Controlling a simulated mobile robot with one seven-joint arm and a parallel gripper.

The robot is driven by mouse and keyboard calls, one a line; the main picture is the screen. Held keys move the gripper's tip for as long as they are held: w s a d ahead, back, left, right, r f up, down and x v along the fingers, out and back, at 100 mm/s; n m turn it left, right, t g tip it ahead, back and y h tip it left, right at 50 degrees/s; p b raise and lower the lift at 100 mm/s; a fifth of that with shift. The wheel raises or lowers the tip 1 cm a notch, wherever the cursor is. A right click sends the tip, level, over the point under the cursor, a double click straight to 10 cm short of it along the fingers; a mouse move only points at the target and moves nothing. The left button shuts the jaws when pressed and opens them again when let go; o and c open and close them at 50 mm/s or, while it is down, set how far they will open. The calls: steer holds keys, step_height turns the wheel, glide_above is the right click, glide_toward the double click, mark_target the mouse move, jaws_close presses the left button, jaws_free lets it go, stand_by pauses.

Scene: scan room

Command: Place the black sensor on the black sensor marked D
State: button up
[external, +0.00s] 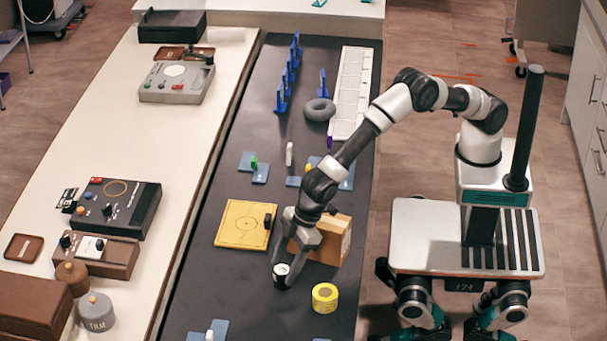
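A small black cylinder (280,281) with a pale mark on its top stands on the dark table strip near the front. It looks like a black sensor, but I cannot read a letter on it. My gripper (282,271) points down at it, with a finger on either side. I cannot tell whether the fingers touch it, or whether a second sensor is between them. A small black piece (267,221) stands at the right edge of a yellow board (238,238), behind and left of my gripper. No letter D is readable.
A cardboard box (334,241) stands close behind my gripper, and a yellow tape roll (325,297) is at its front right. Blue-grey plates (261,174), blue stands (281,98), a grey ring (319,109) and a white tray (352,90) lie farther back.

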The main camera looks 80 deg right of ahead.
steer(key=shift+s+r, duration=0.1)
steer(key=shift+r, duration=0.5)
steer(key=v, duration=1.1)
steer(key=shift+p, duration=0.45)
steer(key=shift+d+r, duration=0.1)
steer(key=s+d+r+m, duration=0.1)
steer(key=d+r, duration=0.4)
steer(key=d, duration=0.4)
steer(key=s+d+r+m+t+h, duration=0.1)
steer(key=d+r, duration=0.4)
steer(key=d, duration=0.4)
steer(key=s+d+r+m, duration=0.1)
steer(key=s+d+r, duration=0.1)
steer(key=d+r, duration=0.55)
steer(key=s+d+f+m+h, duration=0.1)
steer(key=s+d+f+m, duration=0.1)
steer(key=s+d, duration=1.8)
steer(key=shift+s+d+f+m+t+h, duration=0.2)
steer(key=shift+m+t+h, duration=0.15)
steer(key=shift+m, duration=0.55)
